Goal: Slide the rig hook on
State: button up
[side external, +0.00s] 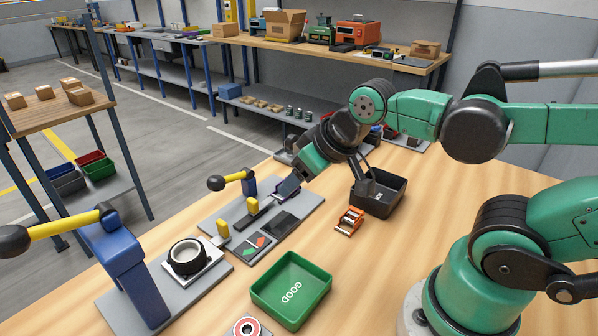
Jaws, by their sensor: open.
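The rig is a grey base plate (222,207) at table centre-left. It carries yellow blocks (252,206), a blue post with a yellow-handled lever ending in a black ball (216,183), and a dark tilted piece (289,188). I cannot tell which part is the hook. An orange metal buckle-like part (349,221) lies on the table right of the rig.
The black bin (393,202) stands behind the orange part. A green GOOD tray (317,273) is in front. A larger blue lever press (128,262) and a round black-and-white fixture (188,257) stand at left. A panel with green and red arrows (258,244) is at the rig's front.

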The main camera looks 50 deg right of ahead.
jog(key=w+g, duration=0.3)
jog(key=w, duration=0.3)
jog(key=g, duration=0.3)
send_over(252, 200)
jog(key=f, duration=0.5)
jog(key=shift+s, duration=0.25)
jog(key=shift+w+f+g, duration=0.25)
jog(key=shift+f+g, duration=0.15)
jog(key=shift+f, duration=2.85)
grip_shut()
